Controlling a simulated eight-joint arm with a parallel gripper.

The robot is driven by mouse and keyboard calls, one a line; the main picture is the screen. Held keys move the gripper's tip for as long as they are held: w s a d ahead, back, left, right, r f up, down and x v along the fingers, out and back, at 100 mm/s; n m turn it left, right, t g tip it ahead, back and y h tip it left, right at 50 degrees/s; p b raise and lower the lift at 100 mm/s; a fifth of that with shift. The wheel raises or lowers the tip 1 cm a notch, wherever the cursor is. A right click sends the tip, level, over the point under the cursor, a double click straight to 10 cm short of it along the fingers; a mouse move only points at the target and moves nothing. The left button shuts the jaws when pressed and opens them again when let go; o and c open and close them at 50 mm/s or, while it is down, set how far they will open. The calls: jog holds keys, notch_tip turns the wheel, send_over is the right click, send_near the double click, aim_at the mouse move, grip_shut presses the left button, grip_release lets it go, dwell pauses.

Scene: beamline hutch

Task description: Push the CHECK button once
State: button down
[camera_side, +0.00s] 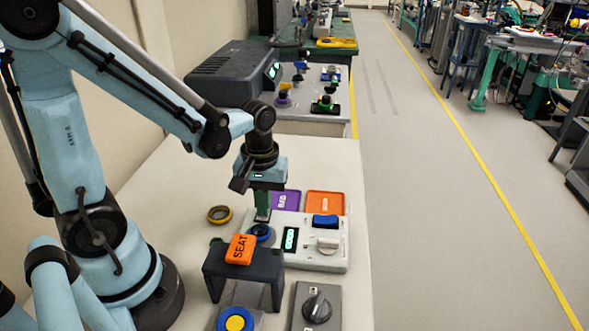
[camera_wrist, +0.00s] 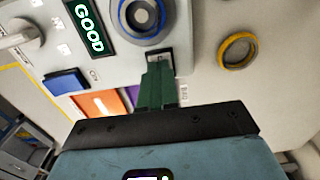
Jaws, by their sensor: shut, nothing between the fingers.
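A pale control box (camera_side: 337,255) stands on the table with a blue button (camera_side: 325,221), a white knob (camera_side: 328,244), a lit green display (camera_side: 291,239) and a blue-ringed round socket (camera_side: 260,233). In the wrist view the display (camera_wrist: 89,27) reads GOOD, and the blue button (camera_wrist: 66,80) lies left of my fingers. I cannot read a CHECK label on any button. My gripper (camera_side: 262,216) points down, its green fingers shut and empty, near the box's back edge beside the blue ring. It also shows in the wrist view (camera_wrist: 156,58). I cannot tell whether the tips touch.
A dark stand (camera_side: 243,262) with an orange SEAT block (camera_side: 240,249) is in front. A yellow button (camera_side: 235,322) and a grey dial (camera_side: 317,307) are nearer. A yellow ring (camera_side: 219,214), purple BAD tray (camera_side: 287,199) and orange tray (camera_side: 326,203) lie behind.

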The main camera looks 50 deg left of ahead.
aim_at(275, 221)
jog(key=shift+f, duration=0.4)
jog(key=shift+r, duration=0.1)
notch_tip(275, 221, up, 14)
dwell(0.8)
dwell(0.5)
jog(key=f+m+t, duration=0.1)
jog(key=m+t, duration=0.1)
jog(key=m, duration=0.1)
jog(key=d+f+m+t, duration=0.1)
jog(key=m+t, duration=0.2)
jog(key=w+d+f+m+t, duration=0.1)
jog(key=m+t, duration=0.1)
jog(key=m, duration=0.1)
jog(key=shift+d, duration=0.2)
